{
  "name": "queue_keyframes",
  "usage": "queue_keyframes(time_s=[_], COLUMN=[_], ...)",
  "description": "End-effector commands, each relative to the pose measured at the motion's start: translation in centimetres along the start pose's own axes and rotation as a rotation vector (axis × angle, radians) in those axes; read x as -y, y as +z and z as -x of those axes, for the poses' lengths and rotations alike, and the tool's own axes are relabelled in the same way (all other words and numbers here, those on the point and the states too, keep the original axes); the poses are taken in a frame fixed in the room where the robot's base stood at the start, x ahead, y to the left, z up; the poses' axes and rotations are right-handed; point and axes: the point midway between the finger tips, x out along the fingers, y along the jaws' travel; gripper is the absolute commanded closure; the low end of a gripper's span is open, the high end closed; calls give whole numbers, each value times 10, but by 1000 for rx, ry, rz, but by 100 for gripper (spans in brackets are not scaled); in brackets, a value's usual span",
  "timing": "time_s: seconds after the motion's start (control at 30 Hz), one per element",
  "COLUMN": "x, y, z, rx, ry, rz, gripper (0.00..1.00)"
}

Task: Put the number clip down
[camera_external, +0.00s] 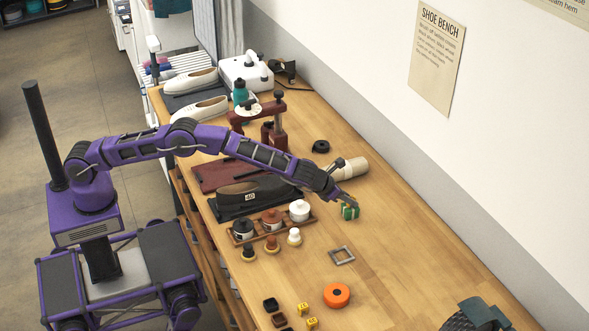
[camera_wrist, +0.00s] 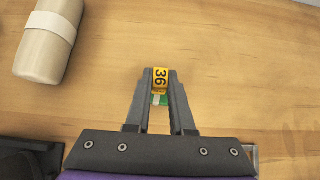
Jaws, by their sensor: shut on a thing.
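A yellow number clip (camera_wrist: 160,83) marked 36 is between the fingertips of my gripper (camera_wrist: 160,76), which is shut on it. In the external view my gripper (camera_external: 346,200) is low over the bench, right of the row of pots. A small green thing (camera_wrist: 160,100) shows just behind the clip between my fingers. In the external view this green thing (camera_external: 350,213) is at my fingertips with some yellow on it. I cannot tell whether the clip touches it or the bench. Other yellow number clips (camera_external: 303,308) lie at the front of the bench.
A rack of pots (camera_external: 271,222) and a dark shoe (camera_external: 250,192) are left. A cream roll (camera_external: 350,169) lies behind my gripper. Bare wood (camera_external: 410,235) is clear on the right.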

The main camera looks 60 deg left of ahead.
Motion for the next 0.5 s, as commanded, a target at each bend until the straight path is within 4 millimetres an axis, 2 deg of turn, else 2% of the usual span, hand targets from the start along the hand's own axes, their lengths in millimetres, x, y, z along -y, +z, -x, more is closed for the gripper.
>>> queue_keyframes(time_s=[0.03,0.17,0.5], x=[0,0,0], y=[0,0,2], z=[0,0,2], rx=[0,0,0], ry=[0,0,0], rz=[0,0,0], gripper=[73,50,49])
